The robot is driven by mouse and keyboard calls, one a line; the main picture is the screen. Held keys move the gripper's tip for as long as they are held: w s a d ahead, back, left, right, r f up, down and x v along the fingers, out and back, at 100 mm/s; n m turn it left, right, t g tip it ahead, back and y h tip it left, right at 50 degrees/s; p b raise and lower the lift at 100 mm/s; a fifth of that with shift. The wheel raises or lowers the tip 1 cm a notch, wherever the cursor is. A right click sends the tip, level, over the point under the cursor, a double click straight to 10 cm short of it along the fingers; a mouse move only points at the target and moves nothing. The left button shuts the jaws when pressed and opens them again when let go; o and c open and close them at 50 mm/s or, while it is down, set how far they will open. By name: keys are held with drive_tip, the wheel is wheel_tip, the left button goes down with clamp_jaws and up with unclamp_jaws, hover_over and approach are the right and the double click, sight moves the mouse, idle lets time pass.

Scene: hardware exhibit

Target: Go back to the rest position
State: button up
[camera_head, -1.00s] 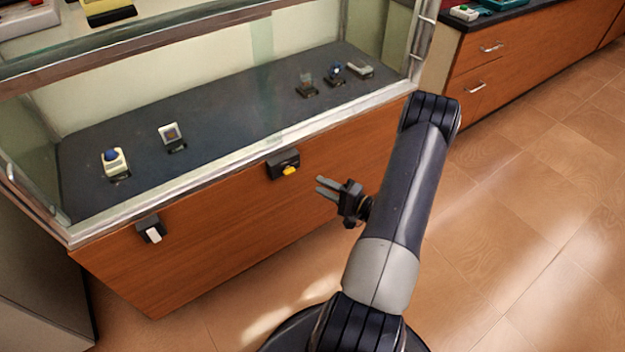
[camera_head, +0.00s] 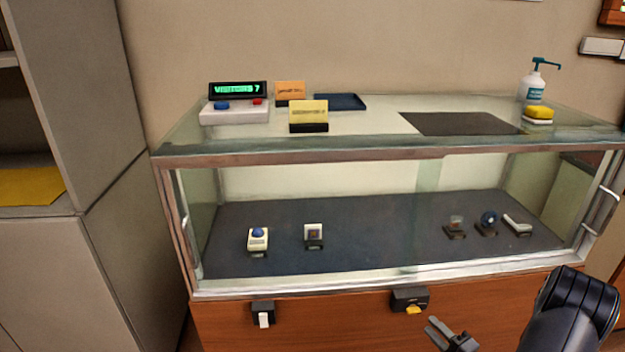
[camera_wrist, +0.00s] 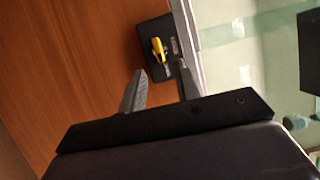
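My gripper (camera_head: 440,331) shows at the lower right in the head view, in front of the wooden base of a glass display case (camera_head: 350,292). In the wrist view its two fingers (camera_wrist: 160,92) stand apart with nothing seen between them. Ahead of the fingers is a black switch box with a yellow knob (camera_wrist: 158,48), mounted on the case front. The same box (camera_head: 408,298) shows up and left of my gripper in the head view, with a visible gap between them.
A second black box with a white switch (camera_head: 264,313) is on the case front at left. Small exhibits (camera_head: 258,240) stand inside the case. A visitor counter (camera_head: 236,106), cards and a soap bottle (camera_head: 535,85) stand on top. A grey cabinet (camera_head: 60,270) is at left.

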sight(418, 313)
drive_tip(key=x, duration=0.5)
drive_tip(key=shift+w+a, duration=0.1)
